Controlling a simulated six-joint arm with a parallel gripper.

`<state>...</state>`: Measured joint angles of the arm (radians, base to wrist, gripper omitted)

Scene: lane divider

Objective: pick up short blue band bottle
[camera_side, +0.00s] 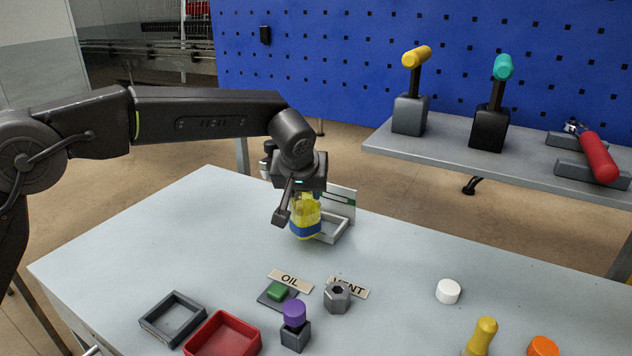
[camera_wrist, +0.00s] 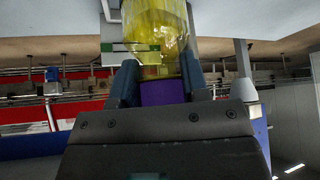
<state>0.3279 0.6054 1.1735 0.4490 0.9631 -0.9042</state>
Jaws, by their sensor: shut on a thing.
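The short bottle (camera_side: 305,214) is yellow and see-through, with a blue band around its lower part. It is upright under my gripper (camera_side: 303,191) at the far part of the table. My gripper points down and is shut on the bottle's top. In the wrist view, the yellow bottle body (camera_wrist: 158,35) shows beyond the fingers, and its purple cap (camera_wrist: 162,92) is between them. The blue band does not show there. I cannot tell whether the bottle's base touches the table.
A grey square frame (camera_side: 343,228) with an upright card stands just behind the bottle. A red tray (camera_side: 222,335), a dark frame (camera_side: 172,318), a purple-topped block (camera_side: 295,326), a hex nut (camera_side: 337,297) and a white cap (camera_side: 448,291) are nearer. The table's left part is clear.

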